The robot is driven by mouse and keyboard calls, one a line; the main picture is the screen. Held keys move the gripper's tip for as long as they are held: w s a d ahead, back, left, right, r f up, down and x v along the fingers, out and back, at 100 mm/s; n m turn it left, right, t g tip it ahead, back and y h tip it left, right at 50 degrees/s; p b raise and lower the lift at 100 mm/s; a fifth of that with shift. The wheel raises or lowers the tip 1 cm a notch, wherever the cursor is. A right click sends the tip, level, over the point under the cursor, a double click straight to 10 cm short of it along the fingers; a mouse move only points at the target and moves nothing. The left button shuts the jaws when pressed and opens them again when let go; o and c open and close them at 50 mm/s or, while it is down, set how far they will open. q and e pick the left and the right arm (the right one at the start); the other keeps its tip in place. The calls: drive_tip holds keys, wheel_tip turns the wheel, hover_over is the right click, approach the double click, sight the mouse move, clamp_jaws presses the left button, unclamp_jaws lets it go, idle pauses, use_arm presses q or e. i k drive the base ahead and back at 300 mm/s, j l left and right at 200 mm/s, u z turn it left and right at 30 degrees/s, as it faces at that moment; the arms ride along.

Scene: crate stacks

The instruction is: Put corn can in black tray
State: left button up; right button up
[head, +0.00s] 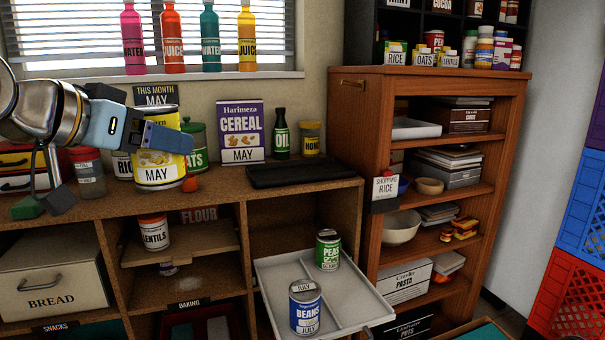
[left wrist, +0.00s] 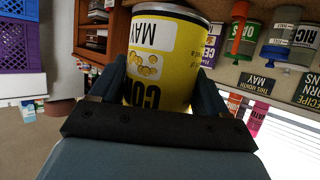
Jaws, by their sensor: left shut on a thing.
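The yellow corn can (head: 158,172) with a white "MAY" label is held by my left gripper (head: 165,138) above the left part of the shelf top in the head view. In the left wrist view the corn can (left wrist: 160,65) sits between both fingers, which press on its sides. The black tray (head: 300,173) lies flat on the shelf top to the right, in front of the oil bottle, and looks empty. My right gripper is not in view.
A purple cereal box (head: 240,132), an oil bottle (head: 281,135) and a honey jar (head: 310,138) stand behind the tray. A green oats canister (head: 196,145) is beside the held can. Below, a grey pull-out tray (head: 350,318) holds peas and beans cans.

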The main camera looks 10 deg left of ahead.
sight(267, 176)
drive_tip(key=i+l, duration=0.15)
drive_tip(key=i, duration=0.3)
drive_tip(key=i+l, duration=0.2)
drive_tip(key=i, duration=0.25)
